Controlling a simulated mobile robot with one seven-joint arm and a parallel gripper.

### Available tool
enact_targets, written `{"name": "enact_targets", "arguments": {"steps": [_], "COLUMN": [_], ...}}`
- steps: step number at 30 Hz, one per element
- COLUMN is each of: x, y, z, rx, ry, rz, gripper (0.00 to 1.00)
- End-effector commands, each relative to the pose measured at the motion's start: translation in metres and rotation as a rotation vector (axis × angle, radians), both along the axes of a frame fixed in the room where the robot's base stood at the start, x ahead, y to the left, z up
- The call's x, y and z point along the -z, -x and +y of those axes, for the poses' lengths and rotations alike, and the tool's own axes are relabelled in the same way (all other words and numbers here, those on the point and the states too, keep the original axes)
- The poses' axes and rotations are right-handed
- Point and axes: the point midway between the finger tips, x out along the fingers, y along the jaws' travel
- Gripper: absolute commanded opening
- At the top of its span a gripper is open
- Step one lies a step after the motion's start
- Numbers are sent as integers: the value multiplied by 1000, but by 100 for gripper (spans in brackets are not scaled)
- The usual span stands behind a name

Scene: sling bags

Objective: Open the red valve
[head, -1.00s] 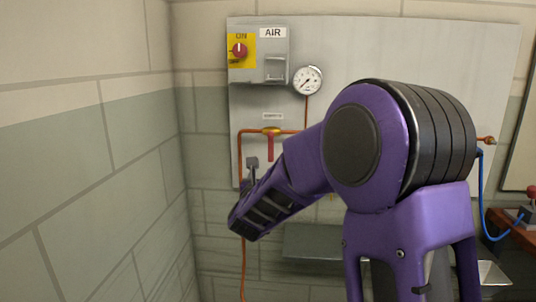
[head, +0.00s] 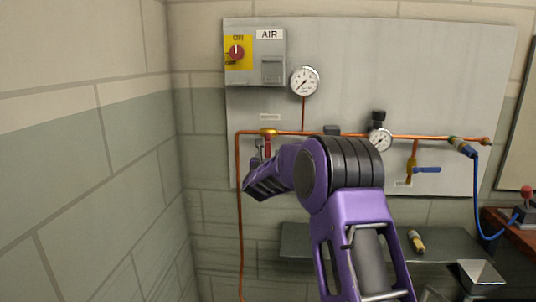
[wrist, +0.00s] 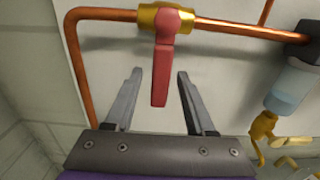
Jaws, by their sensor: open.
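The red valve has a red lever handle (head: 268,145) on a brass body (head: 269,131) set in a horizontal copper pipe. The handle hangs straight down, across the pipe. In the wrist view the red handle (wrist: 161,75) appears between the two grey fingers of my gripper (wrist: 159,85), touching neither in the picture. Its depth between them is hard to tell. My gripper (head: 259,153) is open and empty, and in the head view it is at the handle, partly hidden by my arm.
A grey panel carries the copper piping (head: 340,134), a gauge (head: 304,81), a second gauge (head: 380,140) and a switch box (head: 255,55). A blue-handled valve (head: 426,170) is to the right. A shelf (head: 300,240) is below. The left wall (head: 100,180) is close.

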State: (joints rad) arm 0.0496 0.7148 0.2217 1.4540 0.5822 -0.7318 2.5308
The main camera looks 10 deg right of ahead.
Motion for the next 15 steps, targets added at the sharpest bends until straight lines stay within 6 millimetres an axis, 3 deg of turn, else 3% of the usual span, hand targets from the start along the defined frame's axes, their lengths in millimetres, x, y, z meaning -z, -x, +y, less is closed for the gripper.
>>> {"name": "enact_targets", "arguments": {"steps": [10,15], "x": [0,0], "y": [-3,-3], "z": [-1,-1], "rx": [0,0], "ry": [0,0], "rz": [0,0], "gripper": [55,24]}}
